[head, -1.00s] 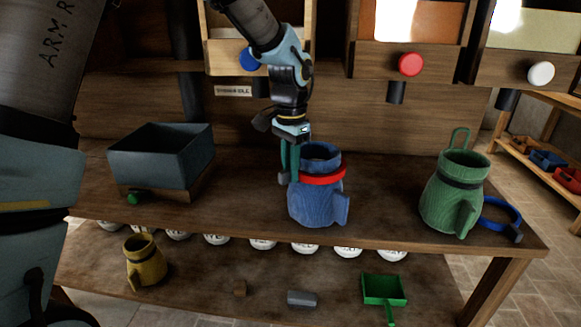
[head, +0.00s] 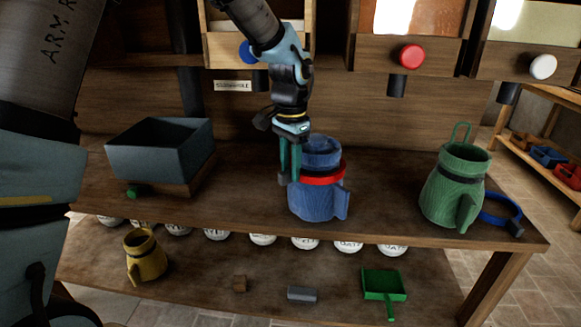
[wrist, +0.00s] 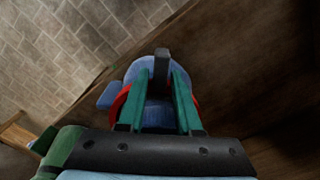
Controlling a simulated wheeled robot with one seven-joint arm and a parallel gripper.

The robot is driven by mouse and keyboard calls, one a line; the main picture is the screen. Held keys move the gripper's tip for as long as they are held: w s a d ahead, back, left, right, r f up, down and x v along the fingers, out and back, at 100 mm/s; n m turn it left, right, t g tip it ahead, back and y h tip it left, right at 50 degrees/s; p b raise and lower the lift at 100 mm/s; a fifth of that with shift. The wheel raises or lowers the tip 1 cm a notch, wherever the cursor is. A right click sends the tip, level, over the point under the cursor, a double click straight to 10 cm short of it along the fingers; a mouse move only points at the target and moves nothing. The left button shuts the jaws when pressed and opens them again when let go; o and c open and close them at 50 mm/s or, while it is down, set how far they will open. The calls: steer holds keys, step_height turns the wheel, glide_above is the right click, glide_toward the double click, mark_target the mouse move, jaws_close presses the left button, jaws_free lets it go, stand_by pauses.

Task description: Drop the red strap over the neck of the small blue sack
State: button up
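My gripper (head: 289,180) points down at the left side of the neck. In the wrist view, the strap's dark tab (wrist: 162,62) sits between the tips of my teal fingers, which look closed on it. The strap (wrist: 119,105) shows on both sides of the fingers, around the sack (wrist: 158,114).
A green sack (head: 453,195) with a dark band stands at right, beside a blue strap (head: 500,208). A grey-blue bin (head: 160,150) is at left. Drawers with coloured knobs hang above. A yellow sack (head: 146,260) and a green scoop (head: 384,284) are on the lower shelf.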

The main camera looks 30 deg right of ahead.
steer(key=o, duration=0.3)
step_height(320, 180, up, 11)
steer(key=b, duration=0.1)
steer(key=shift+b, duration=0.4)
steer(key=shift+f, duration=0.1)
stand_by(0.6)
